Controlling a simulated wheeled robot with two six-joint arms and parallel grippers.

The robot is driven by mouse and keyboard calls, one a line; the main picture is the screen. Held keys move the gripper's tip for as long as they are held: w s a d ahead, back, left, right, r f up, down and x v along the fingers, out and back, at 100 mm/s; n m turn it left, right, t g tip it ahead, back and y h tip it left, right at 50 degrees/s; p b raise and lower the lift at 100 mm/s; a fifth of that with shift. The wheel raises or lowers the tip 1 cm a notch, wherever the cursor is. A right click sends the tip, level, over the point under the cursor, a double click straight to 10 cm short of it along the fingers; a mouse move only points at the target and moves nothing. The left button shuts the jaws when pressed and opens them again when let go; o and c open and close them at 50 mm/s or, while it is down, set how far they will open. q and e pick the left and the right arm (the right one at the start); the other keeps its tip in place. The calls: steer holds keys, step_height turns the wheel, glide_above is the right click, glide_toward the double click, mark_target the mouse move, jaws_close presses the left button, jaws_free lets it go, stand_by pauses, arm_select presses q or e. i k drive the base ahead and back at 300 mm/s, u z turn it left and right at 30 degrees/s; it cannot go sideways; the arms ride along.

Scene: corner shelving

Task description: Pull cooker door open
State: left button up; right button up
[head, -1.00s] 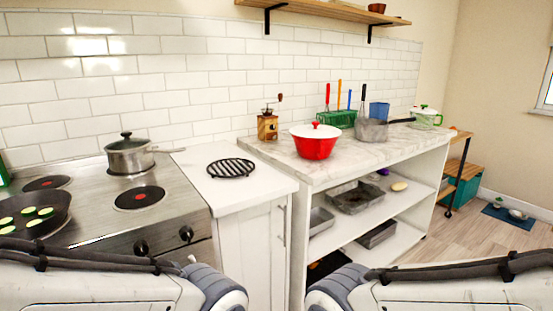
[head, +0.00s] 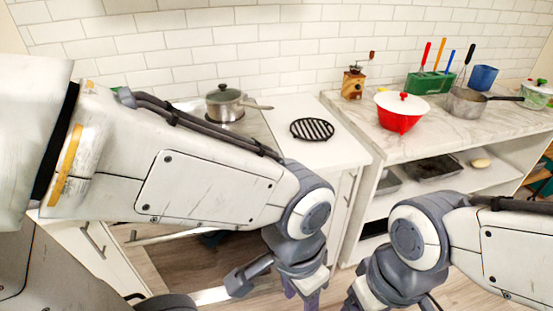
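The cooker's steel top (head: 262,132) shows behind my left arm, which hides most of the cooker. A pale horizontal bar (head: 165,237), apparently on the cooker's front, shows below that arm. The door itself is mostly hidden, and I cannot tell whether it is open. My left gripper (head: 303,293) points down in front of the cooker's right side and is cut off by the bottom edge. My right gripper (head: 358,300) is low in front of the shelf unit, also cut off. The fingertips are too hidden to show either gripper's opening.
A lidded pot (head: 225,107) stands on the cooker. A black trivet (head: 312,129) lies on the white counter. A red bowl (head: 400,112) and a grey saucepan (head: 466,103) stand on the marble counter. A cabinet handle (head: 93,237) shows at left.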

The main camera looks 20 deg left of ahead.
mark_target(194, 262)
steer(key=u, duration=2.4)
steer(key=i, duration=0.75)
steer(key=z, duration=1.85)
